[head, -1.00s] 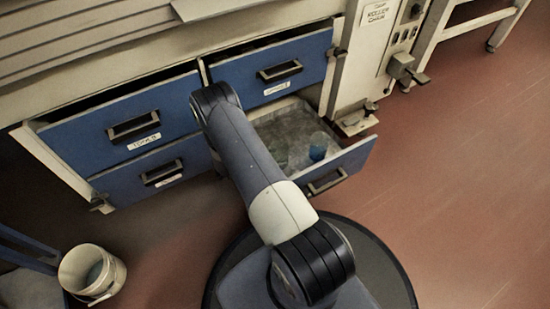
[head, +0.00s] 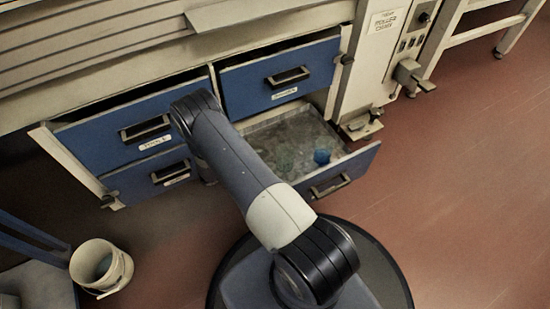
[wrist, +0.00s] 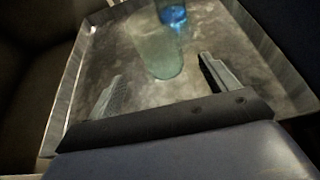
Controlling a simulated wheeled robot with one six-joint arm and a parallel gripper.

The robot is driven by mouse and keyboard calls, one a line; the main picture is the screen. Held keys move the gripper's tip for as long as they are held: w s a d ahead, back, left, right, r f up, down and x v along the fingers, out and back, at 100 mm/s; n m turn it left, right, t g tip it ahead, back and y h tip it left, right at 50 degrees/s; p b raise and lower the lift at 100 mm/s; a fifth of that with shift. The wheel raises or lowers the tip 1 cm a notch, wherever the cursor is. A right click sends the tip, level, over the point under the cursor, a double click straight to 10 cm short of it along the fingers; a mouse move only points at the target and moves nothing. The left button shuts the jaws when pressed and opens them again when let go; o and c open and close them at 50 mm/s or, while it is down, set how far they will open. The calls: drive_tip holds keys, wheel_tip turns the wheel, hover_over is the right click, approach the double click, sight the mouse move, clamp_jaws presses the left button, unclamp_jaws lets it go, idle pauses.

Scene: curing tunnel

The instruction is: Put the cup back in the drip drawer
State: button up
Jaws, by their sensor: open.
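The drip drawer (head: 352,161) is the pulled-out lower right drawer, with a grey, stained inside. A small blue thing (head: 321,157) is in it near its right side in the head view, and also shows at the top edge of the wrist view (wrist: 173,15). In the wrist view a clear greenish cup-like shape (wrist: 157,50) is in front of the blue and overlaps it; I cannot tell if they are one cup. My gripper (wrist: 160,72) is open over the drawer, with the greenish shape just beyond its fingertips. My arm hides the gripper in the head view.
The upper right drawer (head: 255,83) is partly open above the drip drawer. Blue drawers (head: 112,130) stand to the left. A white bucket (head: 88,262) is on the floor at lower left. The red floor (head: 455,180) at right is clear.

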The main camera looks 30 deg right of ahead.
drive_tip(key=shift+p+v, duration=0.4)
drive_tip(key=shift+v, duration=1.65)
drive_tip(key=shift+c, duration=0.3)
